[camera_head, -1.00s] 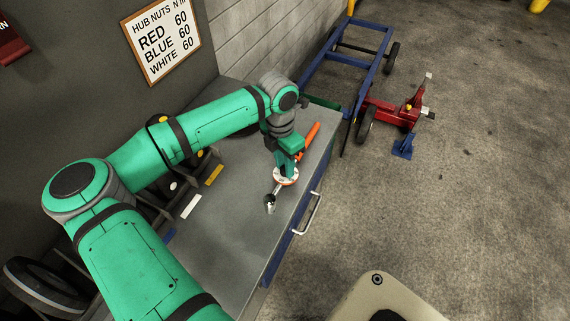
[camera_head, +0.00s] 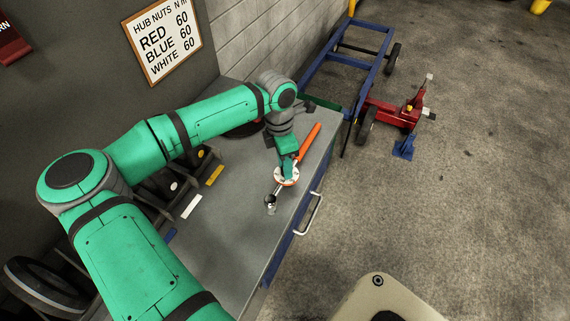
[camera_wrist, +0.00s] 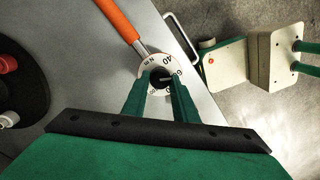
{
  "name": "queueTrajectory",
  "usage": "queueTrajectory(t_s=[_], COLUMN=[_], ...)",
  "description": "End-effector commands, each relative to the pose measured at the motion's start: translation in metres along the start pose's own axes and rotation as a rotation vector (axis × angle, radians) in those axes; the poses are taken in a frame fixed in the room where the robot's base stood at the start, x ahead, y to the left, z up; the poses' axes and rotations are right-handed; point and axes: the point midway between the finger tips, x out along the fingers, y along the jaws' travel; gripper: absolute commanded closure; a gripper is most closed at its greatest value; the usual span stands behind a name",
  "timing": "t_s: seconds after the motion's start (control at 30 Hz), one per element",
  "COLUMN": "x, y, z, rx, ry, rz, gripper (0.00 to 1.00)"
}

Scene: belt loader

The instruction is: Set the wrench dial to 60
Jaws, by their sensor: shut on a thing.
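The torque wrench lies on the grey bench top (camera_head: 235,215), with its orange handle (camera_head: 311,141) pointing to the back right and its metal head (camera_head: 270,201) toward the front. Its round white dial (camera_head: 293,181) sits between them. My gripper (camera_head: 286,172) is over the dial from above. In the wrist view, my gripper (camera_wrist: 160,82) has its two green fingers on either side of the dark centre knob (camera_wrist: 161,76), shut on it. The dial ring (camera_wrist: 146,69) shows 40 near the top and part of another number at the right; the pointer's setting is not clear.
A wall sign (camera_head: 163,40) reads hub nuts, red 60, blue 60, white 60. Bins with coloured labels (camera_head: 191,206) line the bench's left side. A drawer handle (camera_head: 308,214) juts from the front. A blue-framed cart (camera_head: 340,60) stands behind on the floor.

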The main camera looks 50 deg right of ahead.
Motion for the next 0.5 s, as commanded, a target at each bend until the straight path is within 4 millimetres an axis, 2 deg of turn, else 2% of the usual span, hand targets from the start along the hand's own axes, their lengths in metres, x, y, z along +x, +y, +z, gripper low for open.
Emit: queueTrajectory(t_s=[0.13, 0.17, 0.2, 0.23, 0.5], x=[-0.0008, -0.0007, -0.0007, -0.0006, -0.0007], y=[0.0004, 0.0003, 0.0003, 0.0003, 0.0001], z=[0.0005, 0.0004, 0.0004, 0.0004, 0.0002], rx=[0.0, 0.0, -0.001, -0.001, -0.001], ry=[-0.001, -0.001, -0.001, -0.001, -0.001], rz=[0.001, 0.001, 0.001, 0.001, 0.001], gripper=[0.97, 0.67, 0.58, 0.55, 0.55])
